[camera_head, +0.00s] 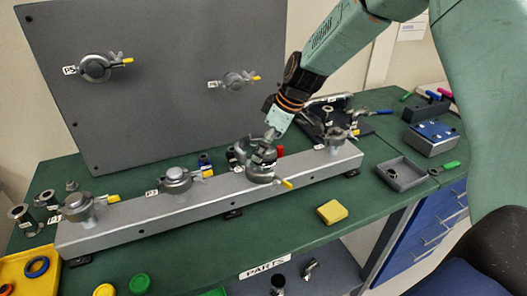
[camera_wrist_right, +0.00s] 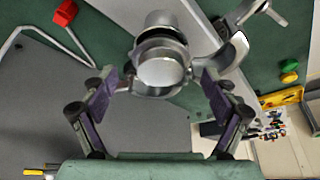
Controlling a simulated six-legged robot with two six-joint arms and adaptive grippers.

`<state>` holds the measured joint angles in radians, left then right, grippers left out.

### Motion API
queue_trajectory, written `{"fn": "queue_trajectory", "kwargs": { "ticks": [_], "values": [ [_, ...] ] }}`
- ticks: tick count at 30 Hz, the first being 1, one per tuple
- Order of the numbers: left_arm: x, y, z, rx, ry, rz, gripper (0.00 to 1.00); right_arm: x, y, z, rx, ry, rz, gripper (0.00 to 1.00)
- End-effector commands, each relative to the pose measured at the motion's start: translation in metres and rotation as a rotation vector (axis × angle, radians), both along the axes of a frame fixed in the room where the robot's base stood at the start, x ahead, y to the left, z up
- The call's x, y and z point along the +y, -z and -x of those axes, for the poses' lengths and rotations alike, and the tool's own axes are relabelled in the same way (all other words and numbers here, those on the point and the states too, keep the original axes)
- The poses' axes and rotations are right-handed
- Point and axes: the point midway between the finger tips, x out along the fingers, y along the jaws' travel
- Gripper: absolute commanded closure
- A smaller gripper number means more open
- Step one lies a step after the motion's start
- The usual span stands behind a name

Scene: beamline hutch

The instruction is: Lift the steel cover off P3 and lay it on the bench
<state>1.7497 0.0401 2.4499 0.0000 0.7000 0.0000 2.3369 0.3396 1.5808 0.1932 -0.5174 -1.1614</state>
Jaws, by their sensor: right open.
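The round steel cover (camera_wrist_right: 160,72) is in the middle of the right wrist view, between the two fingers of my right gripper (camera_wrist_right: 160,92). The fingers are open, with a gap visible on each side of the cover. A metal clamp (camera_wrist_right: 238,48) lies around and beside it, its curved arm swung out to the right. In the head view my right gripper (camera_head: 266,146) is over the third fitting (camera_head: 261,172) on the grey rail (camera_head: 225,197), partly hiding it. I cannot read that fitting's label. The green bench (camera_head: 190,262) lies below. My left gripper is not in view.
Clamped fittings stand along the rail, such as one at left-centre (camera_head: 174,180) and one at right (camera_head: 335,137). A grey panel (camera_head: 160,60) rises behind. A yellow block (camera_head: 332,212) and a grey tray (camera_head: 403,172) are at the right.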

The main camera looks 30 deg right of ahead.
Motion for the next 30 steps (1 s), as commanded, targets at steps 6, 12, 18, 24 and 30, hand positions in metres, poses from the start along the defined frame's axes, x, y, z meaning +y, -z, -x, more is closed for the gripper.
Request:
{"fn": "queue_trajectory", "kwargs": {
  "ticks": [6,12,18,24,30],
  "values": [
    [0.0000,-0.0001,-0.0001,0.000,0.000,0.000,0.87,-0.0001,-0.0001,-0.0005,0.000,0.000,0.000,0.30],
    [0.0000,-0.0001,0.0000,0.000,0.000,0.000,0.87,-0.0001,-0.0002,-0.0003,0.001,0.000,-0.001,0.47],
    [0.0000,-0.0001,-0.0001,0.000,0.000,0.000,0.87,-0.0002,0.0001,-0.0001,0.002,0.001,0.000,0.64],
    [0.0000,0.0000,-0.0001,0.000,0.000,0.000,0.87,-0.0002,0.0010,0.0005,0.003,0.000,0.000,0.81],
    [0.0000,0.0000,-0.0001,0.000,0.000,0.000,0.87,-0.0001,0.0012,0.0008,0.004,-0.001,0.000,0.87]
  ]
}}
